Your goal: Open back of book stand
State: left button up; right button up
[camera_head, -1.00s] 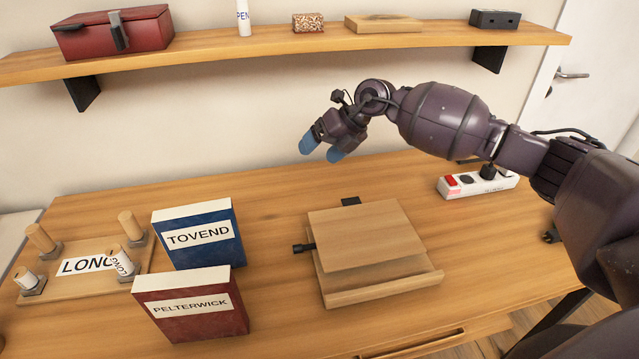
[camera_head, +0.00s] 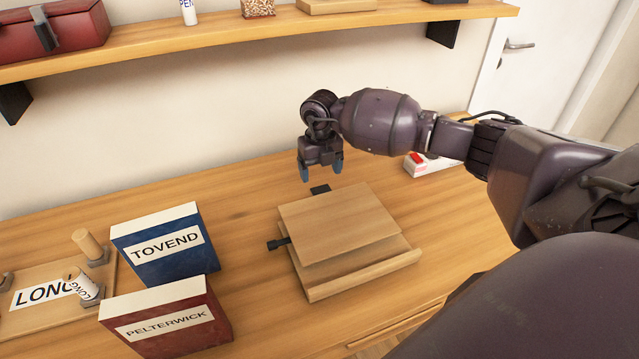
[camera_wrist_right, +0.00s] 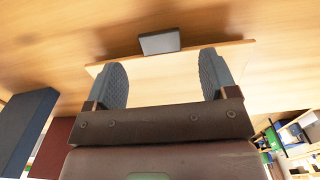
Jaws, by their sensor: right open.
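The wooden book stand (camera_head: 338,228) lies on the desk with its back panel folded down nearly flat over the base. A dark tab (camera_head: 320,189) sticks out at its far edge, and a black knob (camera_head: 278,243) sticks out at its left side. My right gripper (camera_head: 321,172) is open and empty, pointing down above the far edge of the stand. In the right wrist view the open blue fingers (camera_wrist_right: 168,82) frame the panel edge, with the dark tab (camera_wrist_right: 160,42) just beyond them. My left gripper is not in view.
A blue TOVEND book (camera_head: 165,250) and a red PELTERWICK book (camera_head: 170,325) stand left of the stand. A wooden board with pegs (camera_head: 95,305) lies farther left. A power strip (camera_head: 430,164) is behind the arm. A wall shelf (camera_head: 250,35) runs above.

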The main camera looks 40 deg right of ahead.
aim_at(320, 188)
jog(key=shift+f, duration=2.35)
jog(key=shift+c, duration=0.4)
jog(key=shift+r, duration=0.1)
jog(key=c, duration=1.2)
